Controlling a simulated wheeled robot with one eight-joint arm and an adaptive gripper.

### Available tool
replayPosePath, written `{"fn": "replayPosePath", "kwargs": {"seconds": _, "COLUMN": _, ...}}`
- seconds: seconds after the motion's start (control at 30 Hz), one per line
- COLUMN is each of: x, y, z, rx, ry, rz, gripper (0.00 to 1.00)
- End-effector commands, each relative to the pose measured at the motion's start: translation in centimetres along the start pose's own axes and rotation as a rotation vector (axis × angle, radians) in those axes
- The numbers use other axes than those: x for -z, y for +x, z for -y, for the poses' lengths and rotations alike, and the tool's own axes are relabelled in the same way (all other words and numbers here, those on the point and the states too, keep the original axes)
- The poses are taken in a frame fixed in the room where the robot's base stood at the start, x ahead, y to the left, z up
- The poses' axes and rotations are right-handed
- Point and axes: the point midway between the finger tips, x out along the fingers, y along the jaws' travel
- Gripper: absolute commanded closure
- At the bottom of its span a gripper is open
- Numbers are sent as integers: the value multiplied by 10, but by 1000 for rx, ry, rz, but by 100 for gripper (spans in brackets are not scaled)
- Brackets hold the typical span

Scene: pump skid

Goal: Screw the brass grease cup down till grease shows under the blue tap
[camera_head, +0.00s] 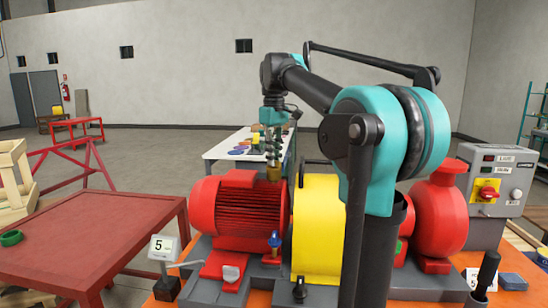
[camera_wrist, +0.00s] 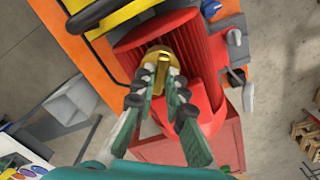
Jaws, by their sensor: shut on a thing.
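The brass grease cup (camera_head: 273,173) stands on top of the red ribbed motor housing (camera_head: 238,212). My gripper (camera_head: 272,152) comes down on it from above, with its fingers shut on it. In the wrist view the brass cup (camera_wrist: 155,53) shows as a round golden body with a raised part between my fingertips (camera_wrist: 161,77). The blue tap (camera_head: 275,240) stands low in front of the motor, left of the yellow guard. No grease can be made out under it at this size.
The yellow guard (camera_head: 317,225) stands close to the right of the cup, with a red pump (camera_head: 440,215) and a switch box (camera_head: 490,190) beyond. A red table (camera_head: 80,235) is at the left. A white table (camera_head: 225,150) with small items stands behind.

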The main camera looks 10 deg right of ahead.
Motion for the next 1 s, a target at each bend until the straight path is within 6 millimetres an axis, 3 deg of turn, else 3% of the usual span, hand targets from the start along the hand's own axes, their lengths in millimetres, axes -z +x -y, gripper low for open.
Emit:
{"fn": "replayPosePath", "kwargs": {"seconds": 0.6, "x": 0, "y": 0, "z": 0, "rx": 0, "ry": 547, "rz": -1, "gripper": 100}}
{"fn": "replayPosePath", "kwargs": {"seconds": 1.0, "x": 0, "y": 0, "z": 0, "rx": 0, "ry": 726, "rz": -1, "gripper": 100}}
